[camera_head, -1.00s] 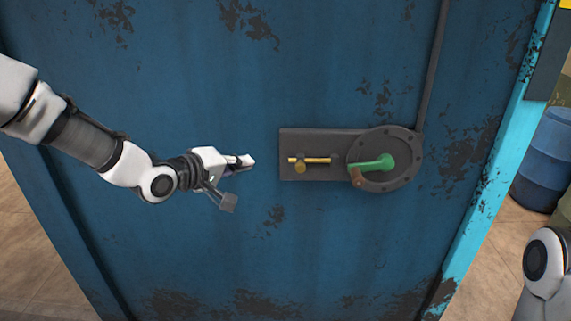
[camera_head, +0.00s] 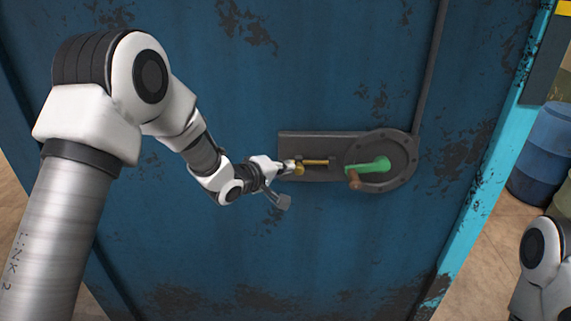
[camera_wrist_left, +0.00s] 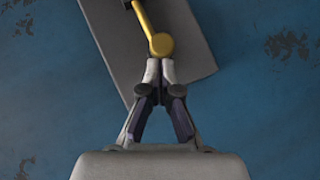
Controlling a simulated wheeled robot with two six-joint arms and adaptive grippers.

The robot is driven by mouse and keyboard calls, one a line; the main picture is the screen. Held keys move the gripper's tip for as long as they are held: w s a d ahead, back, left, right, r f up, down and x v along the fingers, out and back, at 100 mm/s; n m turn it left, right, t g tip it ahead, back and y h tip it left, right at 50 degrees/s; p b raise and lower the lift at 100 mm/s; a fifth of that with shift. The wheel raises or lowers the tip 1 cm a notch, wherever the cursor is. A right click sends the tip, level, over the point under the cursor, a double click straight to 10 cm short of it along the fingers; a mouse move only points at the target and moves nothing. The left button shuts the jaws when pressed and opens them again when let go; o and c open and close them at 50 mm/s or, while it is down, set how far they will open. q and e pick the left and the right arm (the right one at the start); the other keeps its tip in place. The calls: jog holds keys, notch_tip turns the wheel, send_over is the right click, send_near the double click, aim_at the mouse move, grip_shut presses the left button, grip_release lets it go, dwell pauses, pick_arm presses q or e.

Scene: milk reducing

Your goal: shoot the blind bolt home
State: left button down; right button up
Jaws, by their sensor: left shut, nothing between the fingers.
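The brass bolt (camera_head: 316,162) lies across a dark grey plate (camera_head: 308,138) on the blue door, with its round knob (camera_head: 299,171) at the bolt's left end. The bolt and knob also show in the left wrist view (camera_wrist_left: 161,44). My left gripper (camera_head: 290,166) is shut and empty, its fingertips right at the knob's left side. In the left wrist view the closed fingertips (camera_wrist_left: 160,70) meet the knob's near edge; they look to be touching it. The tips hide part of the bolt's left end in the head view.
A conduit (camera_head: 429,70) runs up from the disc. Blue barrels (camera_head: 548,150) stand beyond the light-blue frame. My right arm shows at lower right.

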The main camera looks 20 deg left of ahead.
pick_arm(q)
jog(key=shift+f, duration=0.15)
jog(key=shift+w, duration=0.1)
jog(key=d, duration=0.2)
jog(key=w+d, duration=0.1)
jog(key=d, duration=0.1)
jog(key=shift+d+p, duration=0.4)
